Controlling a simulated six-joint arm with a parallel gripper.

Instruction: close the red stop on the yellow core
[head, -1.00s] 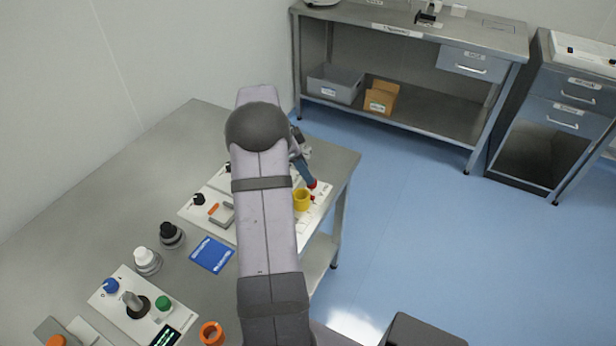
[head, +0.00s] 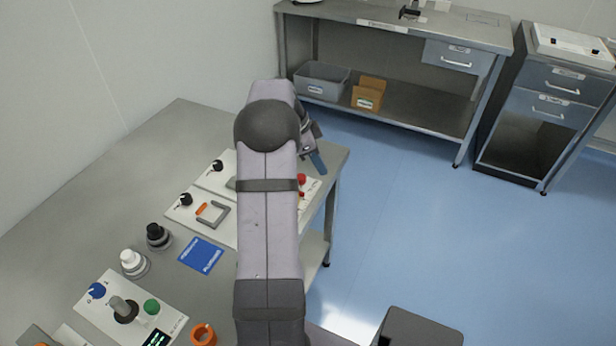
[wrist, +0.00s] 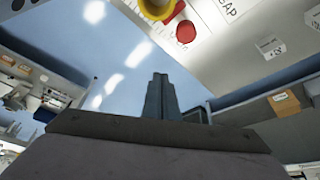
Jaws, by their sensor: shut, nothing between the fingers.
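The yellow core (wrist: 158,8) shows at the top edge of the wrist view, partly cut off. In the head view it is hidden behind my arm. The red stop (wrist: 186,32) is a round red piece right beside the core; I cannot tell whether they touch. In the head view, red (head: 302,179) shows just right of my arm, near the table's right edge. My gripper (wrist: 160,78) is shut and empty, its blue-grey fingers together, apart from the core and stop. In the head view, the gripper (head: 318,165) is just up and right of the red.
White panels with black knobs (head: 217,166), a grey bracket with an orange part (head: 207,208), and a blue card (head: 201,255) lie on the metal table (head: 110,200). Open blue floor (head: 420,250) lies to the right. A bench (head: 400,25) stands behind.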

